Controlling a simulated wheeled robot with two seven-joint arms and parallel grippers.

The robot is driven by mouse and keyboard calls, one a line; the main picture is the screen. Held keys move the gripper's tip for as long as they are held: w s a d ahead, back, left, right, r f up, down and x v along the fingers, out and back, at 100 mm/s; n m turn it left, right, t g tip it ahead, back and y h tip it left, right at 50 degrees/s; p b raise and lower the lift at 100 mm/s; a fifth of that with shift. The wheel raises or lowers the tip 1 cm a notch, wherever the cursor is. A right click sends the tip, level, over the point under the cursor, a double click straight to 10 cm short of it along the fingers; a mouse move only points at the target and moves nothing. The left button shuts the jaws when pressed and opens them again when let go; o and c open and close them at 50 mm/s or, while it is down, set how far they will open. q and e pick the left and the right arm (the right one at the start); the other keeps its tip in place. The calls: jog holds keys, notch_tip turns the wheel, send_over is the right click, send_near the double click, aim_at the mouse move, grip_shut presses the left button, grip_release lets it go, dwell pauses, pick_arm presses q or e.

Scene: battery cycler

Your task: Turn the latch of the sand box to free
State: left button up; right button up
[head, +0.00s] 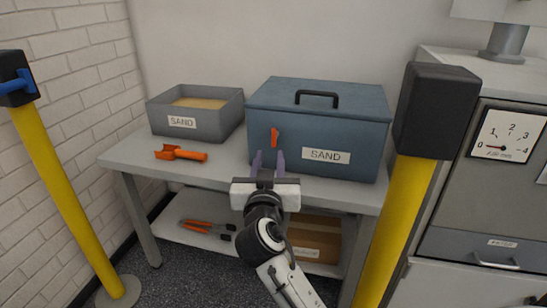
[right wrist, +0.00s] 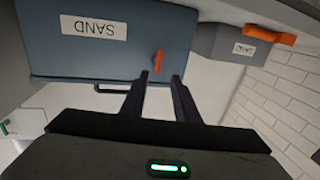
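The blue sand box (head: 345,135) stands on the right part of the table, lid down, with a "SAND" label on its front. Its orange latch (head: 274,137) is on the front face near the left side and looks upright, slightly tilted. In the right wrist view the latch (right wrist: 158,61) shows just beyond the fingertips. My right gripper (head: 267,156) is open and empty, with its two fingers pointing at the box front just below the latch. It also shows in the right wrist view (right wrist: 161,78), with a gap between the fingers. My left gripper is not in view.
An open grey sand tray (head: 160,122) and an orange scoop (head: 181,154) are on the table's left part. A yellow post with a black head (head: 432,110) stands close at right, another yellow post (head: 62,195) at left. The lower shelf holds orange-handled tools (head: 200,225) and a cardboard box (head: 318,236).

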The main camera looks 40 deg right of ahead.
aim_at(274, 134)
jog(key=x, duration=0.7)
jog(key=b+x, duration=0.1)
jog(key=x, duration=0.2)
jog(key=shift+d+r, duration=0.3)
jog(key=shift+r, duration=0.05)
jog(key=shift+c, duration=0.4)
grip_shut()
